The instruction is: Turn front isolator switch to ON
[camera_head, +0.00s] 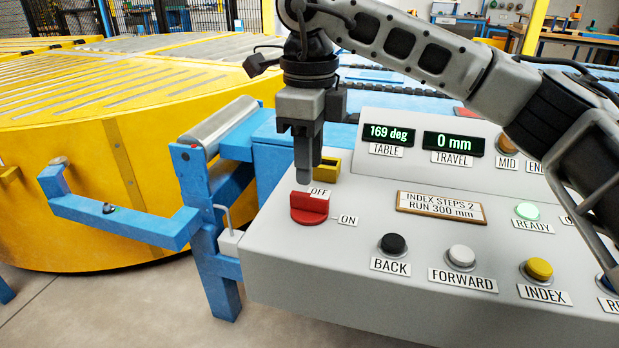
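The red isolator switch (309,208) sits on the left front part of the grey control panel. An OFF label (319,191) is behind it and an ON label (348,220) is to its right. I cannot tell clearly which label its handle points to. My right gripper (307,178) points down just above and behind the switch, its fingertips close to the handle. One finger largely covers the other, so its opening is unclear, and contact with the handle cannot be told. My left gripper is not in view.
BACK (392,244), FORWARD (461,257) and INDEX (537,270) buttons line the panel's front. Displays read 169 deg and 0 mm. A lit READY lamp (527,211) is at right. A blue frame (120,221) is left.

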